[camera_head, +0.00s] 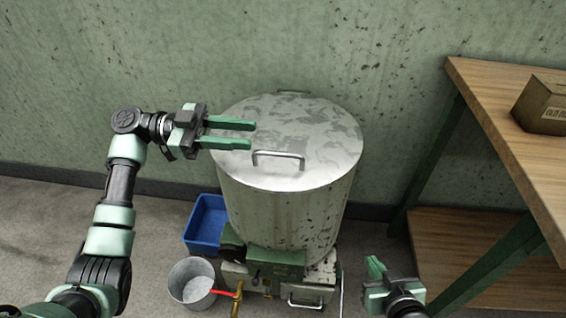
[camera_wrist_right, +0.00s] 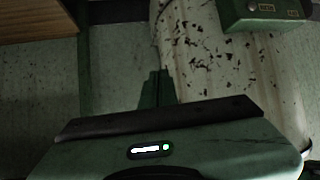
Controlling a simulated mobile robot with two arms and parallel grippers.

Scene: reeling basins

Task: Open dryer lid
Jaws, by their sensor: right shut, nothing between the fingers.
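The dryer (camera_head: 285,215) is a large upright metal drum with worn paint. Its round grey lid (camera_head: 310,125) lies flat on top and is closed, with a bar handle (camera_head: 278,155) near the front edge. My left gripper (camera_head: 254,134) is open and empty, its two green fingers reaching over the left part of the lid, behind and left of the handle. My right gripper (camera_head: 375,267) is low, to the right of the dryer's base, with its fingers together and empty. In the right wrist view its fingers (camera_wrist_right: 157,88) point along the dryer's spotted side (camera_wrist_right: 205,50).
A blue bin (camera_head: 207,222) and a metal bucket (camera_head: 192,283) stand on the floor left of the dryer. A wooden table (camera_head: 510,120) with a cardboard box (camera_head: 543,104) stands at the right. A green wall is close behind the dryer.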

